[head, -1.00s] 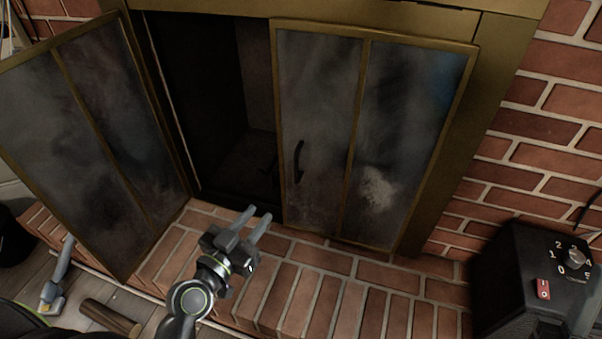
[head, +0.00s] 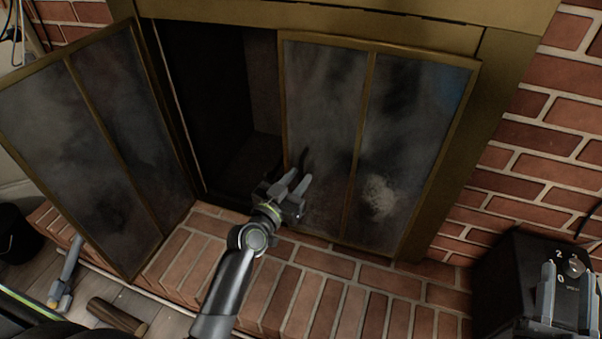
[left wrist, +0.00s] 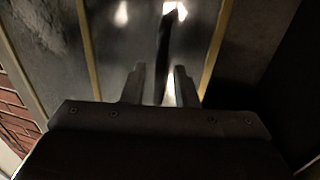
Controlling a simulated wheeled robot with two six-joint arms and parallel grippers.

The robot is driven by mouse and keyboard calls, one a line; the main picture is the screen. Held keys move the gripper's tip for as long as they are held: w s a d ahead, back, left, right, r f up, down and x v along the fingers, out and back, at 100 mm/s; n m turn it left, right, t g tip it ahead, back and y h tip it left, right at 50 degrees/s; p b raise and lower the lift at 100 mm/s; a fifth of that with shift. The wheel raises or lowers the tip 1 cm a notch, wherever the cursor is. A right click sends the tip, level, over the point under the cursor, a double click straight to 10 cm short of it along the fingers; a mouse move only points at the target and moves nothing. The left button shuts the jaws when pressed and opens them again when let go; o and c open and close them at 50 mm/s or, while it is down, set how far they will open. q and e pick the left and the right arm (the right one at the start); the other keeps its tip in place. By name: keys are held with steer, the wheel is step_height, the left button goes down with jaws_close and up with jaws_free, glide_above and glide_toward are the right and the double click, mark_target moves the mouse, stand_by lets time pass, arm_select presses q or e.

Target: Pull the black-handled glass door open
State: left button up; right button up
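The right glass door (head: 325,90) has a brass frame and hazy dark panes, and it stands nearly closed. Its black handle (head: 303,160) is on the left pane, partly hidden by my left gripper (head: 294,182). In the left wrist view the black handle (left wrist: 164,45) runs as a dark bar toward the gap between the open fingers (left wrist: 159,85); contact cannot be told. My right gripper (head: 568,285) is open and empty, in front of the black control box at the lower right.
The left glass door (head: 95,130) is swung open. The dark firebox opening (head: 215,100) shows between the doors. A brick hearth (head: 330,290) lies below. A black control box (head: 505,270) stands at right, and a log (head: 117,316) lies on the floor.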

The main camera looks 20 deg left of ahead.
arm_select(q)
steer(key=shift+x, duration=1.1)
jaws_close()
